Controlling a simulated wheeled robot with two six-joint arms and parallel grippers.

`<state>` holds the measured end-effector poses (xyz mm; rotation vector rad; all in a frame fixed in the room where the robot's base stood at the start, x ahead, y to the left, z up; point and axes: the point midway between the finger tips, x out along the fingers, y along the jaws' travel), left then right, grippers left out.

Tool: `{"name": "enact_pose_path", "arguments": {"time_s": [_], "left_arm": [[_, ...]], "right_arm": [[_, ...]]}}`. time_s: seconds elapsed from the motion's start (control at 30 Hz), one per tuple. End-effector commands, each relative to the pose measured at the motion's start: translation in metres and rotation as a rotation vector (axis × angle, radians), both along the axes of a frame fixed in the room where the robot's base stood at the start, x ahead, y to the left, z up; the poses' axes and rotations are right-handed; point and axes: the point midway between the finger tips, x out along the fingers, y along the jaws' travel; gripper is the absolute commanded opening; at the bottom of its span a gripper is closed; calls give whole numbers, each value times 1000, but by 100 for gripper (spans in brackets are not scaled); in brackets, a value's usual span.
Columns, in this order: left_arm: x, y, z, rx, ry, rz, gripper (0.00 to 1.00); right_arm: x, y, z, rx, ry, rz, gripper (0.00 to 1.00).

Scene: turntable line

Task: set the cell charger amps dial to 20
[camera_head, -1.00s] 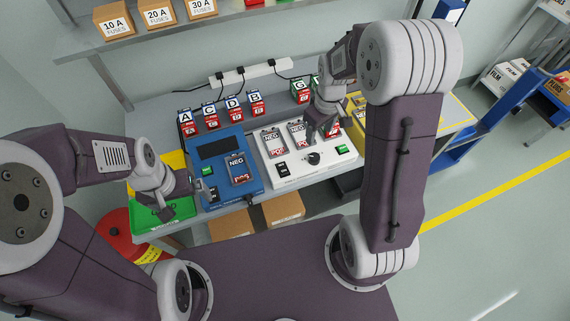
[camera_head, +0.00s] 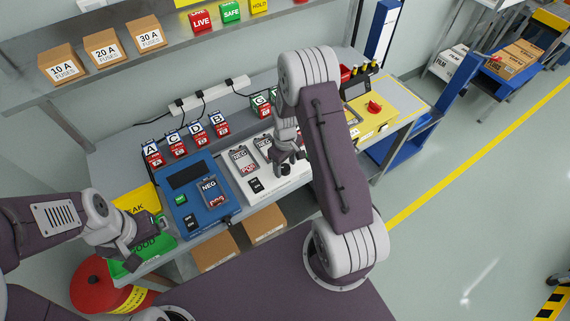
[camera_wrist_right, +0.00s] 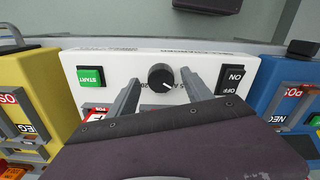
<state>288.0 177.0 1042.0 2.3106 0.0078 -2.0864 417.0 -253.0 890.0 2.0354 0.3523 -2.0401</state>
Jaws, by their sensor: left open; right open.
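The white cell charger (camera_head: 237,179) stands on the bench between a blue unit and a yellow unit, holding battery cells. In the right wrist view its black amps dial (camera_wrist_right: 160,77) sits on the white panel (camera_wrist_right: 120,61), between a green START button (camera_wrist_right: 90,76) and a black ON/OFF switch (camera_wrist_right: 231,79). My right gripper (camera_wrist_right: 161,73) is open, with one fingertip on each side of the dial in the picture; contact cannot be told. In the head view my right gripper (camera_head: 289,167) and arm hide the dial. My left gripper (camera_head: 128,252) is open and empty near the green tray.
A blue unit (camera_head: 195,227) is left of the charger, a yellow one (camera_head: 376,122) right. The shelf (camera_head: 120,75) holds fuse boxes. A red drum (camera_head: 95,282) stands at lower left.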

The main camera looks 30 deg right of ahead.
Motion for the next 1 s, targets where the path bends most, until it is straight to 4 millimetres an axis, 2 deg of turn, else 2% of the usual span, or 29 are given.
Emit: {"name": "enact_pose_path", "arguments": {"time_s": [0.23,0.43,0.47,0.77,1.0], "left_arm": [[0,0,0,0,0,0,100],[0,0,0,0,0,0,100],[0,0,0,0,0,0,100],[0,0,0,0,0,0,100],[0,0,1,0,0,0,100]], "right_arm": [[1,0,-2,0,-2,0,58],[0,0,-1,-1,-1,0,3],[0,0,-1,-1,-1,0,0],[0,0,-1,0,-1,-38,0],[0,0,-1,0,0,-185,0]]}}
